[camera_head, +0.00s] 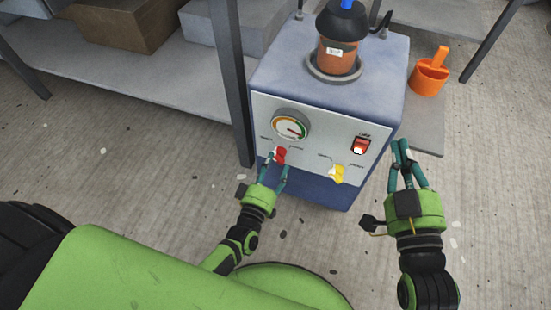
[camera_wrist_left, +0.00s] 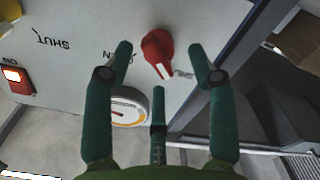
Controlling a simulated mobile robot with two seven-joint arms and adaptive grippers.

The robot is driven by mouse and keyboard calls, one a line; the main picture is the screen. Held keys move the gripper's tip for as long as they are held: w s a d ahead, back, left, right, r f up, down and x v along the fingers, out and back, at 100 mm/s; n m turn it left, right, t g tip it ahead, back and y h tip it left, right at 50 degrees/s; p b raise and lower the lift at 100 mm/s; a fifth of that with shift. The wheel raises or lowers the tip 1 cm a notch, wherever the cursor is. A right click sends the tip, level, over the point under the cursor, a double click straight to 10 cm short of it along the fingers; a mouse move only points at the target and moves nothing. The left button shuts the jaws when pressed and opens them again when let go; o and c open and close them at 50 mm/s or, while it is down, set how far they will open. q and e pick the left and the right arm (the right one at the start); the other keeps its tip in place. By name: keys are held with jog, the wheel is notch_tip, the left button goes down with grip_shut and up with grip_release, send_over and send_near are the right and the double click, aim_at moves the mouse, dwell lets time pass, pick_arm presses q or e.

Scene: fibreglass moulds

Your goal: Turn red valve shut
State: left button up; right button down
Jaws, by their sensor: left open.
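The red valve (camera_head: 280,154) is a small knob on the grey front panel of a blue machine, below a round gauge. My left gripper (camera_head: 275,166) is in front of it, fingers open. In the left wrist view the red valve (camera_wrist_left: 157,46) lies between the tips of the two outer fingers of my left gripper (camera_wrist_left: 160,60), with a gap on each side. The knob's white mark points toward partly hidden lettering on the panel. My right gripper (camera_head: 401,143) is right of the machine, its fingertips together, with nothing seen between them.
The panel also has a gauge (camera_head: 290,124), a yellow valve (camera_head: 337,173) and a lit red switch (camera_head: 361,145). An orange-brown container (camera_head: 338,57) stands on the machine. A grey shelf post (camera_head: 231,85) is close on the left. An orange scoop-like container (camera_head: 430,74) is at right.

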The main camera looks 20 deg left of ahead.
pick_arm(q)
jog(key=s, duration=0.9)
jog(key=shift+a, duration=0.2)
